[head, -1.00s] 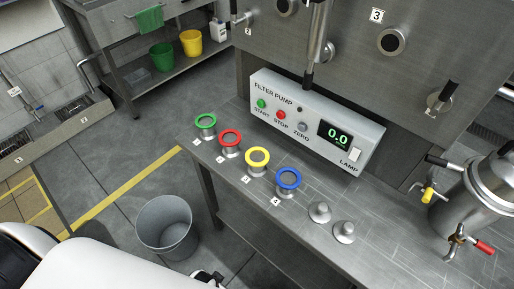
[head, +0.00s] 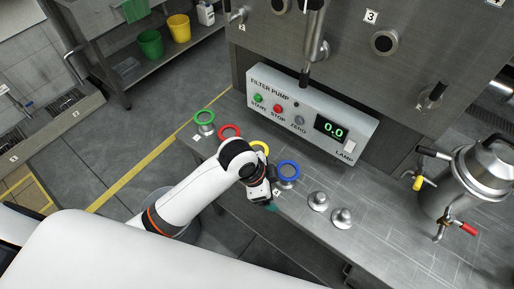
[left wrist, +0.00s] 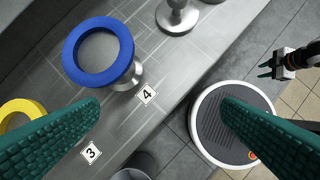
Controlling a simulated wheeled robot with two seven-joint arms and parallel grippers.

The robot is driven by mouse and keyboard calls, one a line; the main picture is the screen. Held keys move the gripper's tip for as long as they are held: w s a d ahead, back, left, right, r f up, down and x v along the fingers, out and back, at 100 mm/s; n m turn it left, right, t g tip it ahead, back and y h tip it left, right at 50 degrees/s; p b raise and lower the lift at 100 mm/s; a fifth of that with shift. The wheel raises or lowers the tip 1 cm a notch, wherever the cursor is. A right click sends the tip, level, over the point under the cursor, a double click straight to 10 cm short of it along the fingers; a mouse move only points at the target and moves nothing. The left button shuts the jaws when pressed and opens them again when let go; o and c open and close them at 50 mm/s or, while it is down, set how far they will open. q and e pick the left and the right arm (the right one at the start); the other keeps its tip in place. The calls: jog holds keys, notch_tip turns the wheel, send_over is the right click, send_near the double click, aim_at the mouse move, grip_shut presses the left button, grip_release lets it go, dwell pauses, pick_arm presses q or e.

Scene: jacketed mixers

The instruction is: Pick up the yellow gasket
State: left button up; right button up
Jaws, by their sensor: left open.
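The yellow gasket (head: 261,147) is a ring on the bench between the red and blue gaskets, partly hidden behind my left arm in the head view. In the left wrist view the yellow gasket (left wrist: 14,108) shows at the left edge, partly behind a green finger. My left gripper (head: 270,204) is over the front edge of the bench, beside the blue gasket. Its fingers are wide apart and empty in the left wrist view (left wrist: 160,104). My right gripper (left wrist: 266,70) shows small at the right of that view, away from the bench; its opening is unclear.
The blue gasket (head: 289,170) sits on a metal post; it is large in the left wrist view (left wrist: 70,53). The red gasket (head: 229,131) and green gasket (head: 205,117) stand farther left. Two bare metal knobs (head: 341,217) are to the right. The pump box (head: 310,115) stands behind.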

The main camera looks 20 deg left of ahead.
pick_arm(q)
jog(key=w+a+r+m+g+y, duration=0.1)
jog(key=w+a+r+m+y, duration=0.1)
jog(key=w+a+r+m, duration=0.3)
jog(key=w+a+r+m+g+y, duration=0.1)
jog(key=w+a+r+m+y, duration=0.1)
jog(key=w+r+m, duration=0.45)
jog(key=p, duration=0.2)
send_over(257, 146)
jog(key=s, duration=0.1)
jog(key=shift+n, duration=0.35)
jog(key=f, duration=0.6)
jog(key=shift+s, duration=0.2)
jog(key=shift+d+f+p, duration=0.15)
jog(key=shift+f+p, duration=0.2)
jog(key=shift+f, duration=0.35)
jog(key=shift+f+p, duration=0.45)
jog(key=shift+f, duration=1.65)
jog(key=shift+f, duration=0.2)
jog(key=c, duration=1.1)
